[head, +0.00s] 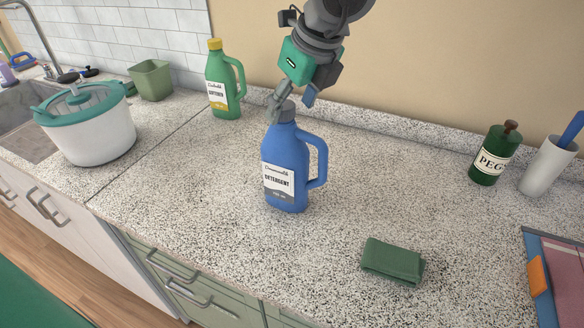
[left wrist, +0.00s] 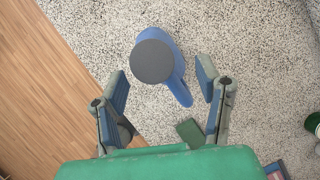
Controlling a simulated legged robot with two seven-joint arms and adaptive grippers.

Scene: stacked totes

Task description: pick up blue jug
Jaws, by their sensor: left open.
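The blue jug (head: 287,165), labelled detergent, stands upright on the speckled counter, with its grey cap (head: 285,111) on top and its handle to the right. My left gripper (head: 291,102) hangs above it from the top of the head view, fingers spread near the cap. In the left wrist view the jug (left wrist: 177,85) is seen from above, its round dark cap (left wrist: 153,62) just ahead of the gap between the two fingers (left wrist: 163,82). The fingers hold nothing. My right gripper is in neither view.
A green jug (head: 224,85) with a yellow cap stands behind, to the left. A white pot-like container (head: 92,135) is farther left. A folded green cloth (head: 392,260) lies front right.

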